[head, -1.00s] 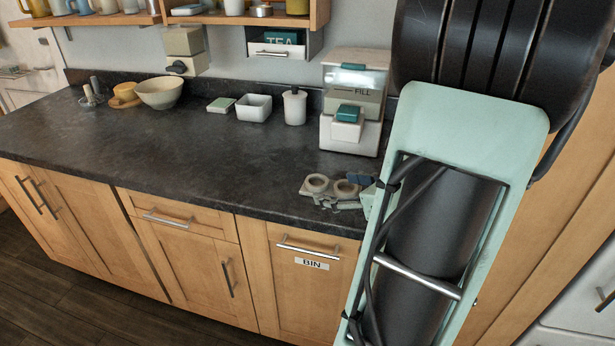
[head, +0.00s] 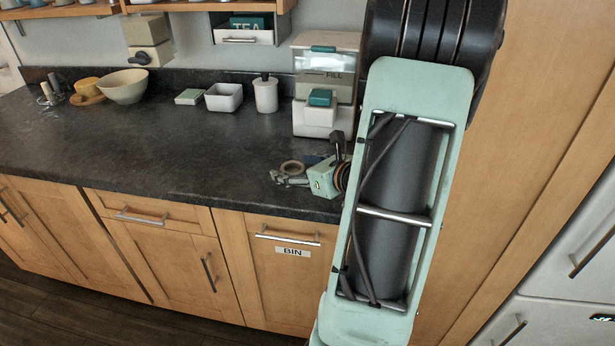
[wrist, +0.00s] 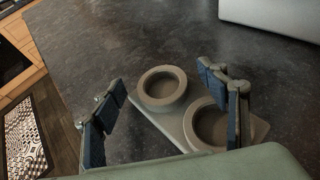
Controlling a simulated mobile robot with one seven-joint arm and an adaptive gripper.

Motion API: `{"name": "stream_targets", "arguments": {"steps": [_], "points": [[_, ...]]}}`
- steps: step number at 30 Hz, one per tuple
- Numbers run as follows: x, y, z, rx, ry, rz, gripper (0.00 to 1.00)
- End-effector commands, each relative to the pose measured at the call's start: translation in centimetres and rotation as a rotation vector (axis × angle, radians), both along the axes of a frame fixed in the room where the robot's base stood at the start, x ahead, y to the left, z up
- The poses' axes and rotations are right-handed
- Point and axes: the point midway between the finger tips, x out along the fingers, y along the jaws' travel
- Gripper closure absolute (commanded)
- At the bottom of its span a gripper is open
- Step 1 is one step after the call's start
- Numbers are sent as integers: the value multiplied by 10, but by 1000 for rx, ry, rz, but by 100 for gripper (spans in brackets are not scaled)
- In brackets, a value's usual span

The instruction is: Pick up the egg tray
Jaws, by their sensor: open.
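The egg tray is a small grey-beige plate with two round cups, lying on the dark counter near its front edge. In the wrist view the tray (wrist: 180,122) lies below my gripper (wrist: 162,84). One cup shows between the blue-padded fingers; the other is partly covered by the right finger. My gripper is open, and I cannot tell whether a finger touches the tray. In the head view the tray (head: 291,164) is mostly hidden by my gripper (head: 296,174), with one cup rim showing.
A white dispenser (head: 314,117) stands just behind the tray. A lidded jar (head: 265,95), a white square bowl (head: 223,98) and a round bowl (head: 123,88) stand farther back. The counter (head: 160,150) left of the tray is clear.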

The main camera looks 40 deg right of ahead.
Motion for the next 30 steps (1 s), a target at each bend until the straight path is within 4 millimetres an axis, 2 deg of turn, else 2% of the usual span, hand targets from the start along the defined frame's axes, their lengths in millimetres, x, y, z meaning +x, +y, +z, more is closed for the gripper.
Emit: {"name": "stream_targets", "arguments": {"steps": [3, 9, 24, 30], "points": [[7, 0, -3, 0, -1, 1, 33], [8, 0, -3, 0, -1, 0, 33], [7, 1, -4, 1, 4, 1, 87], [7, 1, -5, 1, 5, 1, 88]]}}
